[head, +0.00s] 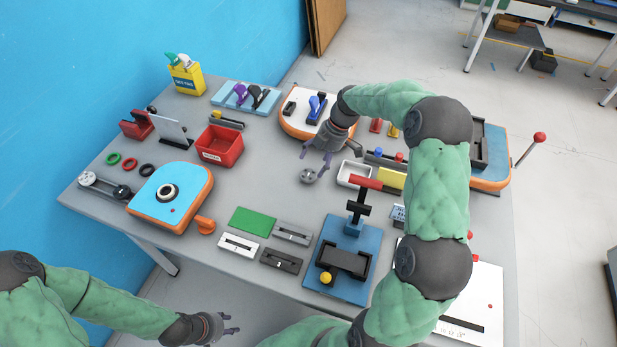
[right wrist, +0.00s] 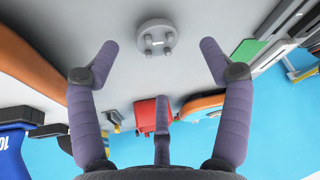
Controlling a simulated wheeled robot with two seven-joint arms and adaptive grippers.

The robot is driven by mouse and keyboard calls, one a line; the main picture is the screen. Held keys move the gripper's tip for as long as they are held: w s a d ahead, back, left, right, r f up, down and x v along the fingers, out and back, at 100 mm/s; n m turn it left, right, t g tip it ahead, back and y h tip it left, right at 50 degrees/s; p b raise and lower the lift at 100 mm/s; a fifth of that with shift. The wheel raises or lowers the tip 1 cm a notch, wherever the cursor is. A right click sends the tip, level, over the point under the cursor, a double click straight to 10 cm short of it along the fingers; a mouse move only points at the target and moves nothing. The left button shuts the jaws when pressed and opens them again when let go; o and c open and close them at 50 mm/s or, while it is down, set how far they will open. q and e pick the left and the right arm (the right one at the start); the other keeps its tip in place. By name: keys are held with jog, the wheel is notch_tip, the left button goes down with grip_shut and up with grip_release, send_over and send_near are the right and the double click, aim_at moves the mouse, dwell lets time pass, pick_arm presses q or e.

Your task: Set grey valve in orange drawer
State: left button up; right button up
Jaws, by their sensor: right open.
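A small grey round valve (head: 308,176) lies on the grey table near its middle. In the right wrist view the valve (right wrist: 156,36) has short pegs on its face and lies beyond the fingertips, between their lines. My right gripper (head: 317,155) is open and empty, just above and behind the valve; it also shows in the right wrist view (right wrist: 160,62). My left gripper (head: 232,323) is open and empty, low in front of the table.
A blue board with orange edge (head: 170,193) stands at the left. A green plate (head: 252,220) and a blue fixture with a red handle (head: 345,260) lie nearer. A white tray (head: 353,173) sits right of the valve. Table around the valve is clear towards the box.

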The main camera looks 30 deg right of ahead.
aim_at(309, 174)
jog(key=b+x, duration=0.1)
jog(key=x, duration=0.4)
jog(key=shift+w+f+b, duration=0.2)
jog(key=shift+f+b, duration=0.2)
jog(key=shift+f, duration=0.05)
jog(key=c, duration=1.3)
jog(key=shift+r, duration=0.1)
